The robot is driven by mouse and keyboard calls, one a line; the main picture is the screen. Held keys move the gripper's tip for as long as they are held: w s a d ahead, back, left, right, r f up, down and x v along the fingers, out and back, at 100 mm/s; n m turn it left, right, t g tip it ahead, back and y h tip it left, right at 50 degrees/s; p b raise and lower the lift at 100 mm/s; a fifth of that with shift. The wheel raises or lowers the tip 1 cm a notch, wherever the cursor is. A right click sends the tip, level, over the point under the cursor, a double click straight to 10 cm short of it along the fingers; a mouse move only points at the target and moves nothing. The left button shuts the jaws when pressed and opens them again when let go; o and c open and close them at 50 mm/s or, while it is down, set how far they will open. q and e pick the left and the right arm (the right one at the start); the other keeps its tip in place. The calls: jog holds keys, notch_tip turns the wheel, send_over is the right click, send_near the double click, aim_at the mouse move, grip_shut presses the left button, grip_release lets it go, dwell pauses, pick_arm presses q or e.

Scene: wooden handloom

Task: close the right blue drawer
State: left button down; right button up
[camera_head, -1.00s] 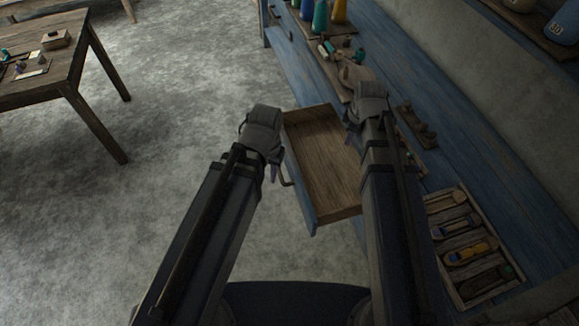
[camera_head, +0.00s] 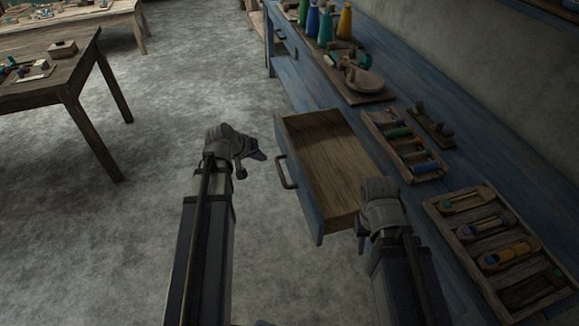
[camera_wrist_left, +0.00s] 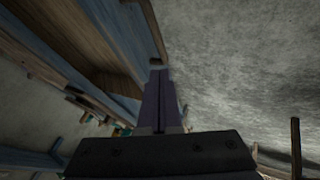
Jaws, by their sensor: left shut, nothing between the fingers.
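The blue drawer (camera_head: 306,204) stands open, pulled out from the blue bench, and its wooden inside looks empty. Its curved handle (camera_head: 285,173) is on the front panel. My left gripper (camera_head: 262,156) is shut and empty, out in front of the drawer near the far part of its front, apart from the handle in the head view. In the left wrist view its shut fingers (camera_wrist_left: 160,98) point toward the drawer's blue panel (camera_wrist_left: 122,38) and handle (camera_wrist_left: 155,35). My right gripper (camera_head: 361,242) is by the drawer's near corner; its fingers are mostly hidden.
The blue bench (camera_head: 440,165) carries a tray of spools (camera_head: 405,145), a tray of shuttles (camera_head: 495,250), a bowl (camera_head: 364,80) and bottles (camera_head: 326,27). A wooden table (camera_head: 60,95) stands at the left. The floor before the drawer is clear.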

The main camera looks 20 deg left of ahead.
pick_arm(q)
jog(key=b, duration=0.8)
send_near(290, 164)
jog(key=a+f, duration=0.3)
jog(key=f, duration=0.1)
jog(key=shift+w+f, duration=0.1)
jog(key=shift+w, duration=0.2)
jog(key=shift+w+d, duration=0.45)
jog(key=shift+d, duration=0.15)
jog(key=shift+w+d, duration=0.45)
jog(key=shift+d, duration=0.2)
jog(key=shift+w+d, duration=0.3)
jog(key=shift+d, duration=0.2)
jog(key=w+d, duration=0.4)
jog(key=d, duration=0.2)
jog(key=w+d, duration=0.5)
jog(key=d, duration=0.2)
jog(key=w+d, duration=0.4)
jog(key=d, duration=0.3)
jog(key=shift+w+d, duration=0.15)
jog(key=shift+w, duration=0.2)
